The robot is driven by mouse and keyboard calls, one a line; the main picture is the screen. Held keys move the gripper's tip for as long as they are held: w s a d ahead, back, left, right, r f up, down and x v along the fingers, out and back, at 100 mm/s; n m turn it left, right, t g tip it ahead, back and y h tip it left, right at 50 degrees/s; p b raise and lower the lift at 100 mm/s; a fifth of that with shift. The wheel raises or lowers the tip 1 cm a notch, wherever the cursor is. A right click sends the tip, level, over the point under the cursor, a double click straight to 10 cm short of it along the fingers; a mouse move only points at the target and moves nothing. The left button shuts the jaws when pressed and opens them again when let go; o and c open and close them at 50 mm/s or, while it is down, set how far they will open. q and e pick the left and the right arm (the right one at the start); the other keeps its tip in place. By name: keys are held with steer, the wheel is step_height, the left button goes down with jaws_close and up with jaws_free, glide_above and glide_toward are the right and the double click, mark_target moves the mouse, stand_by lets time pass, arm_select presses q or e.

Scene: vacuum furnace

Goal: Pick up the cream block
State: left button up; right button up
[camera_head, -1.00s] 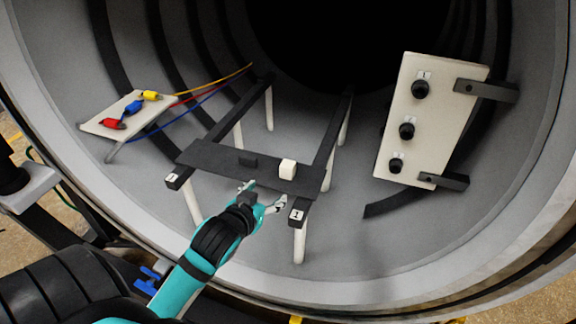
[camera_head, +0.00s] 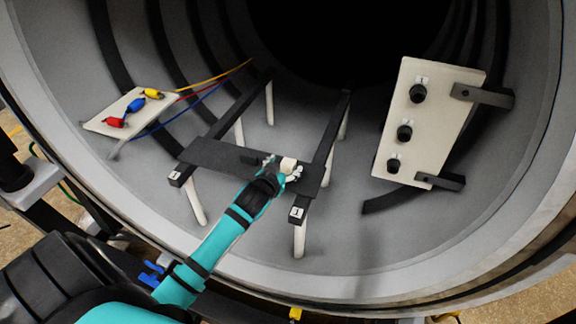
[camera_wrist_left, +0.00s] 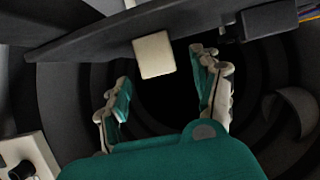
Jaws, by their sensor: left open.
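The cream block (camera_head: 288,164) stands on the dark crossboard (camera_head: 213,154), toward its right end. In the left wrist view the cream block (camera_wrist_left: 154,55) sits ahead of and between the fingers, near the dark board's edge. My left gripper (camera_head: 281,171) is open at the block, with a finger to each side in the head view. It also shows open in the left wrist view (camera_wrist_left: 165,90). I cannot tell whether a finger touches the block. The gripper partly hides the block's lower part. My right gripper is not in view.
Two dark rails on white posts (camera_head: 299,239) carry the board. A panel with black knobs (camera_head: 425,120) stands at right. A plate with coloured plugs (camera_head: 127,112) is at left.

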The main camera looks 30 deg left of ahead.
mark_target(287, 164)
arm_select(q)
steer(key=shift+p+x, duration=0.35)
steer(key=shift+x, duration=1.55)
steer(key=shift+s+r, duration=0.1)
steer(key=c, duration=1.3)
steer(key=shift+c, duration=0.2)
